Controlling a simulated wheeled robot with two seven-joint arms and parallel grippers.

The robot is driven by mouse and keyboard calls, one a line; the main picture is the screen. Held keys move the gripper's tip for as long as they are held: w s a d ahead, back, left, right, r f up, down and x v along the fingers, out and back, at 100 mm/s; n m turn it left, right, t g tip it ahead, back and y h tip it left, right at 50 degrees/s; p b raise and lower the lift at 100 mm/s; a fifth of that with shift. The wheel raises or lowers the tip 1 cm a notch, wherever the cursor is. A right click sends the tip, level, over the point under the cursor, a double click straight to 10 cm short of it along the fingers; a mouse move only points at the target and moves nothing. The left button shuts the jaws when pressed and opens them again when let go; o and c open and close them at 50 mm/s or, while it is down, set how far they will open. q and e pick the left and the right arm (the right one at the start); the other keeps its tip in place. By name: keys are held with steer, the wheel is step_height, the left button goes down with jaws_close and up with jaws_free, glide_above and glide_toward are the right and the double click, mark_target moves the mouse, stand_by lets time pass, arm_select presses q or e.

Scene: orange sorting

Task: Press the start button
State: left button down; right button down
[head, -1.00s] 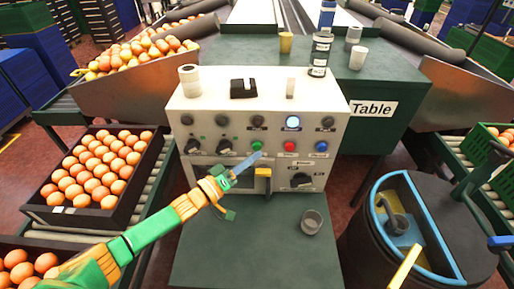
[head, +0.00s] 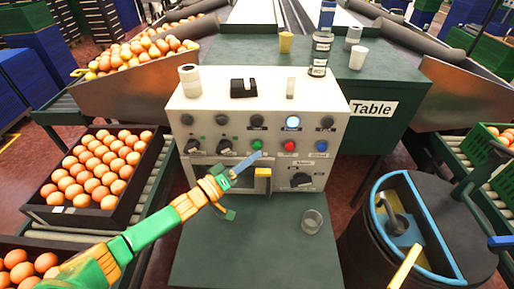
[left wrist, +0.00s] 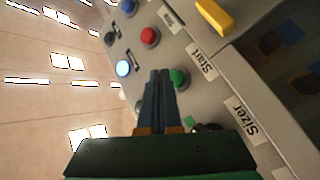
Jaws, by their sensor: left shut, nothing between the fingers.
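The green start button (head: 257,145) is on the front of the white control panel (head: 218,119), left of a red and a blue button. In the left wrist view the green button (left wrist: 180,77) is beside a "Start" label (left wrist: 201,63). My left gripper (head: 257,156) is shut and empty, its blue fingertips at the lower edge of the green button. In the left wrist view the closed fingertips (left wrist: 160,74) overlap the button's left edge. I cannot tell whether they touch or press it. My right gripper is not in view.
A yellow-topped lever (head: 263,172) and dark knobs are just below the buttons. A black crate of oranges (head: 146,172) is at left, a dark round bin (head: 447,205) at right.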

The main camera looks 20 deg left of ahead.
arm_select(q)
steer(key=shift+w+a, duration=0.1)
steer(key=shift+w, duration=0.3)
steer(key=shift+w+a+b, duration=0.2)
steer(key=shift+w+b, duration=0.3)
steer(key=shift+b, duration=0.25)
stand_by(0.3)
steer(key=shift+s+d+p, duration=0.3)
steer(key=shift+s+p, duration=0.6)
steer(key=shift+s, duration=0.05)
